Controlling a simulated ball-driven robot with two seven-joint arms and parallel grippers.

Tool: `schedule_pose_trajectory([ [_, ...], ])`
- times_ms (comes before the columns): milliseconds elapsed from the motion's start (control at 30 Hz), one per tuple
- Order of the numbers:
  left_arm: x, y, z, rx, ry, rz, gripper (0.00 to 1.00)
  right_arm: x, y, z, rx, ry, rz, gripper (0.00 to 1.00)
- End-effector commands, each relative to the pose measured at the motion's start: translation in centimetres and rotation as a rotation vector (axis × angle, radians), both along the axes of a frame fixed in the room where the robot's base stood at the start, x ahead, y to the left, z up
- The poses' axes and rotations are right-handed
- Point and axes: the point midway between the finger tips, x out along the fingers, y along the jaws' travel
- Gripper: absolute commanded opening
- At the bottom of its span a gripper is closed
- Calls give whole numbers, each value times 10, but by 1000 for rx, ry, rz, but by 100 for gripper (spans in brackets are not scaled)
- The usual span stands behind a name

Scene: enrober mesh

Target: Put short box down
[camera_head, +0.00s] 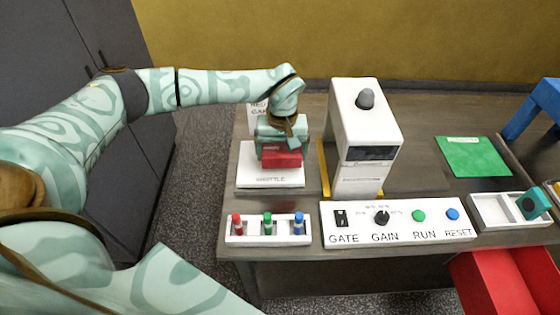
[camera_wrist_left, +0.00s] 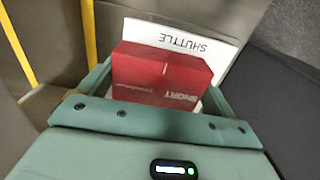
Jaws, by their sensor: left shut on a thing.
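The short box (camera_head: 284,158) is a red block, and in the wrist view its face reads "SHORT" (camera_wrist_left: 160,78). My left gripper (camera_head: 281,148) is shut on it, with a finger on either side in the wrist view. The box is over the white plate marked SHUTTLE (camera_head: 270,180), whose label edge also shows in the wrist view (camera_wrist_left: 222,52). I cannot tell whether the box touches the plate. The gripper hides the box's upper part in the head view. My right gripper is not in view.
A white housing (camera_head: 366,125) with a grey knob stands right of the plate, beyond a yellow strip (camera_head: 324,170). In front are a rack (camera_head: 268,240) of coloured pegs and a control panel (camera_head: 398,222). A green mat (camera_head: 472,157) and white tray (camera_head: 497,212) lie right.

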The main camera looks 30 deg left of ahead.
Motion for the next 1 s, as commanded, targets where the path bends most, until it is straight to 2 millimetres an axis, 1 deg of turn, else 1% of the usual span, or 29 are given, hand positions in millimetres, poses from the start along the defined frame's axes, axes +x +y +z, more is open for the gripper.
schedule_pose_trajectory([
  [67, 0, 0, -7, 0, 0, 0, 64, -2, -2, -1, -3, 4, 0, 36],
  [167, 0, 0, -19, 0, 0, 0, 64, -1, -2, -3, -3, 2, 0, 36],
  [300, 0, 0, -41, 0, 0, 0, 64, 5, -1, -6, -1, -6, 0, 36],
  [633, 0, 0, -44, 0, -2, -1, 64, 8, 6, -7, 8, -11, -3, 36],
  [667, 0, 0, -45, 1, -2, -1, 93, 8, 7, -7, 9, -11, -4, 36],
  [700, 0, 0, -44, 1, -2, -1, 100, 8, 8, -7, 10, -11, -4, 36],
  [900, 0, 0, -44, 0, -2, -1, 100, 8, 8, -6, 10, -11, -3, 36],
  [1000, 1, 0, -37, 0, -4, -1, 100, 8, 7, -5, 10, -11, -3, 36],
])
